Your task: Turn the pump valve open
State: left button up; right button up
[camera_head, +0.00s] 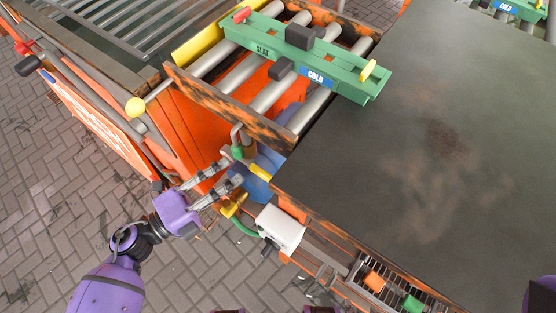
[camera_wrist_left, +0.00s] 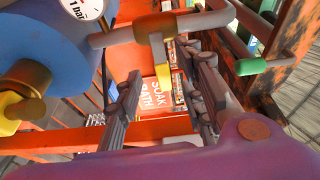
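The pump is a blue rounded body (camera_head: 268,163) under the table's left edge. In the left wrist view its blue body (camera_wrist_left: 50,50) fills the upper left, with a white gauge reading 1 bar. A brass fitting (camera_wrist_left: 155,32) on a grey pipe sits in front of the fingers. A grey lever with a green grip (camera_wrist_left: 250,66) is to the right; the green grip (camera_head: 237,153) also shows in the head view. My right gripper is out of view.
A dark tabletop (camera_head: 400,160) lies to the right. A roller conveyor (camera_head: 245,75) with a green labelled bar (camera_head: 270,45) is above. A white box (camera_head: 281,228) is just below the pump. Brick floor is open at left.

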aim_at(258, 175)
pick_arm(q)
jog(key=shift+s+d+r+m+g+h, duration=0.1)
jog(key=shift+s+d+m+g+h, duration=0.15)
jog(key=shift+s+d+m+g, duration=0.25)
jog(key=shift+s+d+m+g+h, duration=0.2)
jog(key=shift+d+m+g+h, duration=0.1)
jog(key=shift+d, duration=0.25)
jog(key=x, duration=0.5)
jog(key=shift+w+d, duration=0.35)
jog(key=shift+d, duration=0.35)
grip_shut()
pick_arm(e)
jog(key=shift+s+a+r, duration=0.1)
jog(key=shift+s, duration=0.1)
